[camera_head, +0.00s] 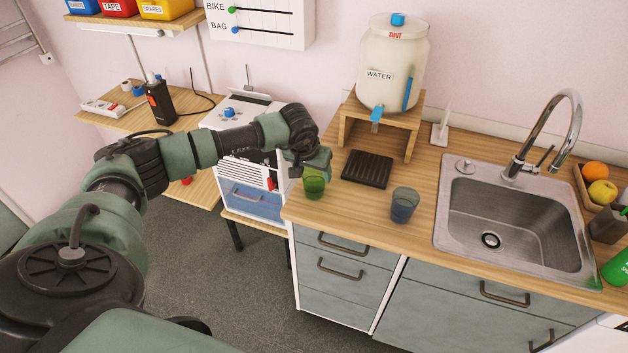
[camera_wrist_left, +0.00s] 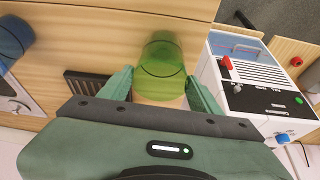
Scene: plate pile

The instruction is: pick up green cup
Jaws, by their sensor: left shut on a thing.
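The green cup (camera_head: 314,184) is a see-through glass near the left end of the wooden counter. My left gripper (camera_head: 308,172) is at the cup from above and behind, shut on it. In the left wrist view the green cup (camera_wrist_left: 161,68) sits between the two green fingers (camera_wrist_left: 160,85). I cannot tell whether the cup's base touches the counter. My right gripper is in neither view.
A blue-grey cup (camera_head: 404,206) stands to the right on the counter (camera_head: 355,212). A dark slatted drip mat (camera_head: 367,169) lies just right of the green cup. A water jar (camera_head: 393,65) on a wooden stand is behind; the sink (camera_head: 515,225) is further right.

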